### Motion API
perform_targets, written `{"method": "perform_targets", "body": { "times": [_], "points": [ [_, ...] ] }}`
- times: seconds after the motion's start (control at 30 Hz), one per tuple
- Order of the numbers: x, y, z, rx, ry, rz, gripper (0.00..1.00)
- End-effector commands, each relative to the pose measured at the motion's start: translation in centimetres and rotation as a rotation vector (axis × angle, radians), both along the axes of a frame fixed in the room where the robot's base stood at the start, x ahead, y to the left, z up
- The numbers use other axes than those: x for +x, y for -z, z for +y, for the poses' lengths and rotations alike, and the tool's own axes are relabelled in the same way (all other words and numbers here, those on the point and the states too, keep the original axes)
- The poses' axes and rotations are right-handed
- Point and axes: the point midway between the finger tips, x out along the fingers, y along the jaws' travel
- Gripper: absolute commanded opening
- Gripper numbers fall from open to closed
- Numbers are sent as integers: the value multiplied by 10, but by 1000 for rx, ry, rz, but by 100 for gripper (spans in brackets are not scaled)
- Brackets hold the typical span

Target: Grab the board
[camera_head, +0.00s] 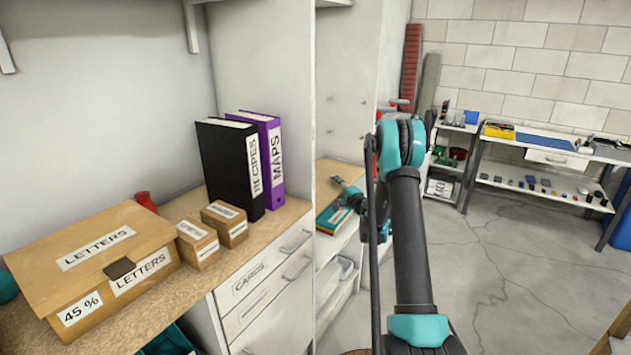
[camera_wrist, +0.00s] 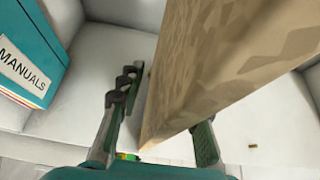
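A tan wooden piece (camera_wrist: 225,60) with a flat edge and patterned grain, apparently the board, fills the upper middle and right of the wrist view. My gripper (camera_wrist: 158,115) has its fingers spread. The left finger stands clear of the wood, with a gap between them. The wood covers the upper part of the right finger; I cannot tell whether they touch. In the head view, my arm hides much of the area, and part of my gripper (camera_head: 347,187) shows at the wooden counter beyond the white partition. I cannot make out the board there.
A teal MANUALS binder (camera_wrist: 30,65) stands at the left in the wrist view. In the head view, a white partition (camera_head: 265,75) separates my gripper from the LETTERS box (camera_head: 95,290), black RECIPES binder (camera_head: 225,165) and purple MAPS binder (camera_head: 268,150). Open floor (camera_head: 510,270) lies right.

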Motion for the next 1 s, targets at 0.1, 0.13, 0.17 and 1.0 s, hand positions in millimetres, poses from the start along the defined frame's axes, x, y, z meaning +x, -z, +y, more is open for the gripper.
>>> {"method": "perform_targets", "body": {
  "times": [0.1, 0.13, 0.17, 1.0],
  "points": [
    [0, 0, 0, 0, 0, 0, 34],
    [0, 0, 0, 0, 0, 0, 34],
    [0, 0, 0, 0, 0, 0, 34],
    [0, -1, 0, 1, -1, 0, 0]
  ]
}}
